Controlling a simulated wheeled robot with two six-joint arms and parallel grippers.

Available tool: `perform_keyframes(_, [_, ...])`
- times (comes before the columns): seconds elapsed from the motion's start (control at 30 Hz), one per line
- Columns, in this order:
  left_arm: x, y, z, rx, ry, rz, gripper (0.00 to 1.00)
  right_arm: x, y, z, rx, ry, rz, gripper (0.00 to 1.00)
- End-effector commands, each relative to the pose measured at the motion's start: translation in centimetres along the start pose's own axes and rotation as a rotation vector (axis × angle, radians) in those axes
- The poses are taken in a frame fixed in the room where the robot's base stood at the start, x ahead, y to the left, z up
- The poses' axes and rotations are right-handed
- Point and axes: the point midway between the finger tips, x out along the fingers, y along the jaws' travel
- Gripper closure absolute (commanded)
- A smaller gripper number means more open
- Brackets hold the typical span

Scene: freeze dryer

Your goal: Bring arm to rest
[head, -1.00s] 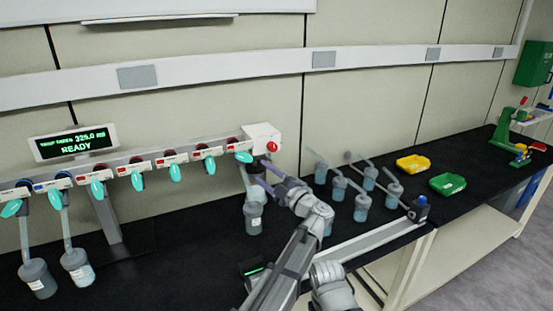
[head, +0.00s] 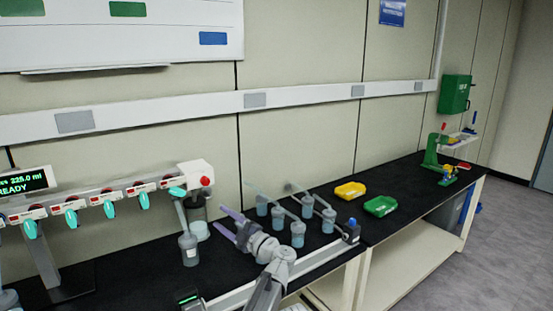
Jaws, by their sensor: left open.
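My left gripper (head: 222,218) is open and empty, with its purple fingers spread. It is above the black bench, just right of a flask (head: 188,249) at the right end of the freeze dryer manifold (head: 95,198). The fingers are apart from that flask. My left arm comes in from the bottom edge. My right gripper is not in view.
Several flasks with slanted tubes (head: 297,234) stand on the bench right of my gripper. Beyond them are a yellow bin (head: 350,190), a green bin (head: 380,206) and a green stand (head: 435,152). A light rail (head: 325,259) runs along the bench's front.

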Motion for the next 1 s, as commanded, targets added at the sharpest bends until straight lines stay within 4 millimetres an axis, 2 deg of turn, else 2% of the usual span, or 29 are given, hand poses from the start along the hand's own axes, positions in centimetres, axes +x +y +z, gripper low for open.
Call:
perform_keyframes(0.33, [0.4,1.5,0.7,0.007,-0.079,0.096,0.45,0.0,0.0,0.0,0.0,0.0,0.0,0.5])
perform_keyframes(0.67, [0.1,4.0,2.7,0.048,-0.256,0.281,0.45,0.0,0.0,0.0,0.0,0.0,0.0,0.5])
perform_keyframes(0.87, [-1.8,5.3,4.9,0.132,-0.465,0.45,0.45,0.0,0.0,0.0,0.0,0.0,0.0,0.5])
perform_keyframes(1.0, [-4.8,4.4,7.1,0.261,-0.698,0.581,0.45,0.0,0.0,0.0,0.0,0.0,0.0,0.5])
